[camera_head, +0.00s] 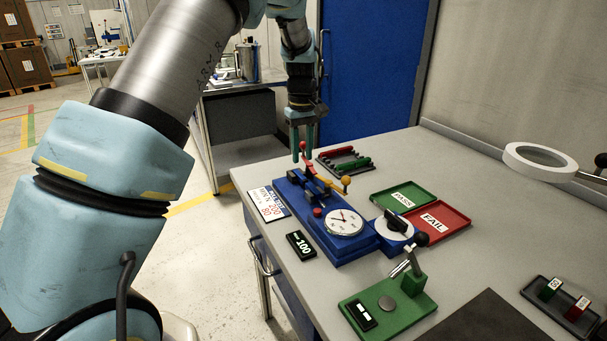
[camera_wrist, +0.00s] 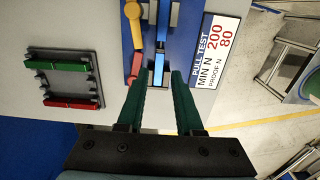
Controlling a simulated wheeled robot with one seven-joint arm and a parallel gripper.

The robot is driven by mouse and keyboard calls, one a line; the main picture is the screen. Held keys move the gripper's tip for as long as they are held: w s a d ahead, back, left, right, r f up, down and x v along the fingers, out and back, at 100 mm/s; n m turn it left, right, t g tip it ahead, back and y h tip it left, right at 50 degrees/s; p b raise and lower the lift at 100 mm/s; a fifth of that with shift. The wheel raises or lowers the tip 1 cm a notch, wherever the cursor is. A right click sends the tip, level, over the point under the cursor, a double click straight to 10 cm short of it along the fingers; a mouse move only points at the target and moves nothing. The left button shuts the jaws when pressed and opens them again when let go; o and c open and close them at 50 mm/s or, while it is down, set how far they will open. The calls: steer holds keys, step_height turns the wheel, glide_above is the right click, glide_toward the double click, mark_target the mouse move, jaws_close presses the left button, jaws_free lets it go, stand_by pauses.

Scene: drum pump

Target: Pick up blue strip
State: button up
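The blue strip (camera_wrist: 159,66) shows in the wrist view as a narrow light-blue piece on the blue pull-test fixture (camera_wrist: 190,42). It lies in line with the gap between my fingertips, and its near end is between them. My gripper (camera_wrist: 161,82) is open, with a green finger on each side of the strip and nothing held. I cannot tell its height above the strip. The strip is not clear there.
A dark rack (camera_head: 345,160) with a red and a green strip stands behind the fixture. A yellow-handled lever (camera_wrist: 133,22) is close left of the strip. The green PASS tray (camera_head: 382,205), red FAIL tray (camera_head: 464,225) and green device (camera_head: 385,318) share the bench.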

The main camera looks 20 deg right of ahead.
mark_target(302, 176)
steer(key=shift+w+f+p, duration=0.2)
steer(key=shift+f+p, duration=0.5)
steer(key=shift+f, duration=0.95)
steer(key=shift+w+f+p, duration=0.15)
steer(key=shift+f+p, duration=0.5)
steer(key=shift+f, duration=0.95)
jaws_close()
